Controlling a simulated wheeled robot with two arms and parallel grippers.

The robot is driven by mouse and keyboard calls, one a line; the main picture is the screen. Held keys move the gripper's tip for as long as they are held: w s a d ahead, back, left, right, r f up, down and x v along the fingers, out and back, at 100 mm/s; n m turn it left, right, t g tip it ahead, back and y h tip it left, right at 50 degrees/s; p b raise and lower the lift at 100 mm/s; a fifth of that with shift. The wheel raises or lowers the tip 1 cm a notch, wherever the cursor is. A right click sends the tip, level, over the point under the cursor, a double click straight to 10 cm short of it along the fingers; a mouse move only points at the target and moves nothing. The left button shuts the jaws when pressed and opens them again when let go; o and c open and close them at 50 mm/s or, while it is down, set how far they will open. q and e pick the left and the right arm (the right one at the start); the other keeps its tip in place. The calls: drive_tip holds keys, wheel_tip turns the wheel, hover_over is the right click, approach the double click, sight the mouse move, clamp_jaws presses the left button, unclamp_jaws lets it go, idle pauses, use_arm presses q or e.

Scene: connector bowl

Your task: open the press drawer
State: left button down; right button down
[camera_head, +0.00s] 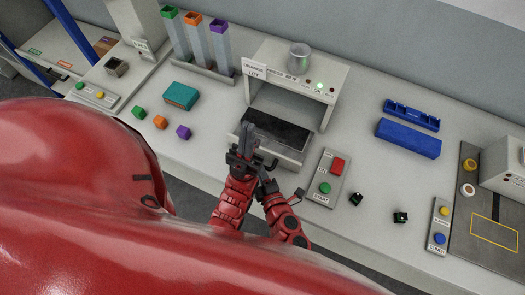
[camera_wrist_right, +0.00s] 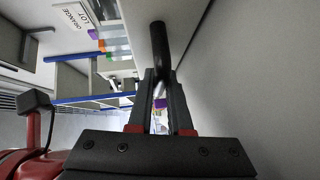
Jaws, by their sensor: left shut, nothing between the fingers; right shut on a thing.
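The press (camera_head: 303,75) stands at the back middle of the bench, a grey housing with a green light on its front. Its drawer (camera_head: 292,153), a light grey tray with a dark inside, reaches out in front of the housing. My left gripper (camera_head: 247,128) is shut and empty, over the drawer's front left part and hiding some of it. My right gripper (camera_wrist_right: 162,75) is shut on a black bar, the drawer handle (camera_wrist_right: 159,42), in the right wrist view. In the head view the right fingers are mostly hidden at the drawer front.
A button panel (camera_head: 327,178) with red and green buttons lies right of the drawer. Two small dark blocks (camera_head: 356,199) lie near the front edge. A teal box (camera_head: 181,96) and coloured cubes (camera_head: 160,122) are on the left. Blue holders (camera_head: 408,138) are on the right.

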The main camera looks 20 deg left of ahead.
drive_tip(key=shift+s, duration=0.25)
drive_tip(key=c, duration=0.8)
unclamp_jaws()
drive_tip(key=shift+c, duration=0.2)
drive_tip(key=b+v, duration=0.3)
drive_tip(key=v, duration=1.4)
drive_tip(key=shift+s+d, duration=0.1)
drive_tip(key=shift+s, duration=0.05)
